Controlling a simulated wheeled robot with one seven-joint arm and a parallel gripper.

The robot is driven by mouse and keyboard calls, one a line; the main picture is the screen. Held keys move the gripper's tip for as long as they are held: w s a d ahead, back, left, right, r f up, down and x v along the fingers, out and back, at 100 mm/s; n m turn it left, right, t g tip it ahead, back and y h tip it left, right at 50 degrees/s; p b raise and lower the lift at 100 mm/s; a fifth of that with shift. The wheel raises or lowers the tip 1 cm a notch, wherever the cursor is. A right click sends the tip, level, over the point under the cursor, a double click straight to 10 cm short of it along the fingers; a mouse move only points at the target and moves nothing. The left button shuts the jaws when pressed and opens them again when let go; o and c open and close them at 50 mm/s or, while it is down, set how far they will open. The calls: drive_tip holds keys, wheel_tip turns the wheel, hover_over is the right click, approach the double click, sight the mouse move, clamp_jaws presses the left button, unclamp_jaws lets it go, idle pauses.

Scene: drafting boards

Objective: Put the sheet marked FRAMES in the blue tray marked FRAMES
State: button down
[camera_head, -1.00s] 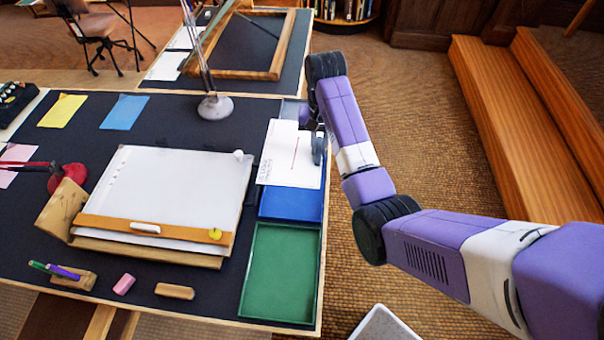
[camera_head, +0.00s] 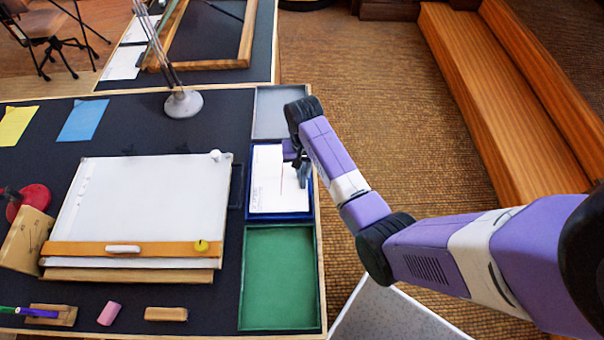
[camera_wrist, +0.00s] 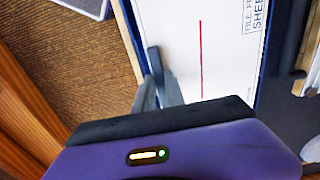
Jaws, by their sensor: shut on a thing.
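The white sheet (camera_head: 272,195) with a red line lies within the outline of the blue tray (camera_head: 281,216) at the table's right edge. In the wrist view the sheet (camera_wrist: 220,50) shows the red line and print, partly cut off, reading "FILE FR" and "SHEE". My gripper (camera_head: 303,176) is at the sheet's right side, shut on its edge. In the wrist view its fingers (camera_wrist: 160,85) are at the sheet's edge by the tray's blue wall (camera_wrist: 134,35). Whether the sheet touches the tray floor I cannot tell. The tray's marking is not visible.
A green tray (camera_head: 280,275) lies in front of the blue one and a grey tray (camera_head: 272,108) behind it. A drafting board (camera_head: 140,205) is at the left, with a lamp base (camera_head: 183,103) behind. Open floor lies right of the table.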

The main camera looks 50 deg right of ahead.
wheel_tip(320, 180, down, 2)
drive_tip(key=shift+f+b, duration=0.1)
drive_tip(key=shift+b, duration=0.45)
drive_tip(key=c, duration=1.4)
unclamp_jaws()
